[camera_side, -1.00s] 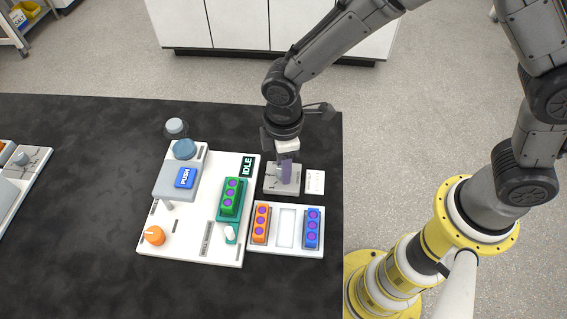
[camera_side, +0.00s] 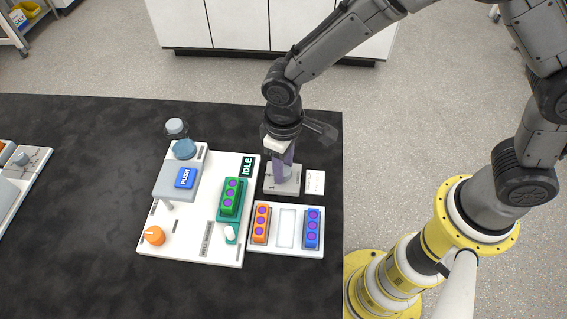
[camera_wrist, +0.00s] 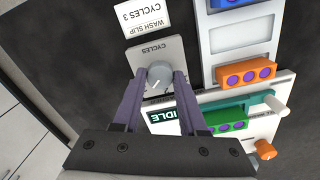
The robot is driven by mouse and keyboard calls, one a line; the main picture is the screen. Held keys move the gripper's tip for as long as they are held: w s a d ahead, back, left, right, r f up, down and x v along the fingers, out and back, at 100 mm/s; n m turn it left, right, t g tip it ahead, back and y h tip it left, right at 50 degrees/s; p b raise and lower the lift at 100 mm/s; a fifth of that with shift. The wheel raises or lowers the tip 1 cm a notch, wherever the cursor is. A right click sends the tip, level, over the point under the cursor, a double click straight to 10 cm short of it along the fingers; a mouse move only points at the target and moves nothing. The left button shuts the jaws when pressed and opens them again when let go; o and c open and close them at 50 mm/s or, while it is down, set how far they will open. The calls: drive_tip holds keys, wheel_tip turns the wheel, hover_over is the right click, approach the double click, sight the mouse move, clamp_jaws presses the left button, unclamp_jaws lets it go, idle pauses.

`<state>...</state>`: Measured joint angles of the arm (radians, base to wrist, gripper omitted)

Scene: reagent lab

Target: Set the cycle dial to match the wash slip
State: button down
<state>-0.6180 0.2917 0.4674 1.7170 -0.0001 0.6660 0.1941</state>
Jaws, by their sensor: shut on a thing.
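The cycle dial is a round grey knob (camera_wrist: 159,74) on a light grey plate marked CYCLES (camera_wrist: 147,52). In the side view the plate (camera_side: 287,186) shows under my gripper (camera_side: 284,163), which hides most of the knob. My gripper (camera_wrist: 158,84) points down and is shut on the knob, one purple finger on each side. A pale pointer mark shows on the knob, but I cannot read the number it points at. The white wash slip (camera_wrist: 153,15) reads "WASH SLIP CYCLES 3" and lies beside the plate, also seen in the side view (camera_side: 315,183).
A white tray (camera_side: 287,250) holds orange (camera_side: 261,223) and blue (camera_side: 312,228) strips.

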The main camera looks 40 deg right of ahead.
idle(0.5)
drive_tip(key=shift+c, duration=2.2)
unclamp_jaws()
wheel_tip(320, 180, up, 14)
